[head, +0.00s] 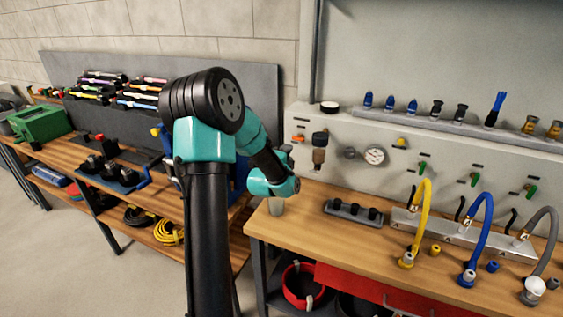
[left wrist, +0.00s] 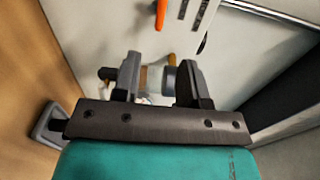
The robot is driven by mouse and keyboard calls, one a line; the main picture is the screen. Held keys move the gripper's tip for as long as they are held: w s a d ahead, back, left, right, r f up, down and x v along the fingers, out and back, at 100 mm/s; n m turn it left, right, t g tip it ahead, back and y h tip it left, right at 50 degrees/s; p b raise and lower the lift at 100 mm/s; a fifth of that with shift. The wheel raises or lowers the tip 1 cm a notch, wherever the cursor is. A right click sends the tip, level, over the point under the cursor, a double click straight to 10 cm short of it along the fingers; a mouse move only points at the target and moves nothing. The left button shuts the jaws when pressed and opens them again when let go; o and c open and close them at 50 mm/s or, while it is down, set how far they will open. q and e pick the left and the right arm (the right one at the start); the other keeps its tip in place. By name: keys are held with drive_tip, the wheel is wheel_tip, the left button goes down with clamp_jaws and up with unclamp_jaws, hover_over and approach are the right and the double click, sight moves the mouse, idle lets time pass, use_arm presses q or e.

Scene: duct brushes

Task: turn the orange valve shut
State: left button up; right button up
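The orange valve handle (head: 299,138) is a small lever on the grey wall panel, lying roughly level in the head view. It also shows at the top of the left wrist view (left wrist: 160,14), beyond the fingertips and apart from them. My left gripper (left wrist: 160,85) is open, its two dark fingers spread. In the head view it is mostly hidden behind my teal wrist, just below and left of the orange handle. A brownish bowl unit with a black top (head: 319,150) hangs right of the handle; part of it appears beyond the fingers. My right gripper is out of view.
A round gauge (head: 375,155), a yellow handle (head: 400,143) and several green handles (head: 422,168) line the panel. Below are a black-knobbed block (head: 354,212) and yellow, blue and grey hoses.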

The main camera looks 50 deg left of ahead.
use_arm(q)
drive_tip(key=shift+v, duration=2.35)
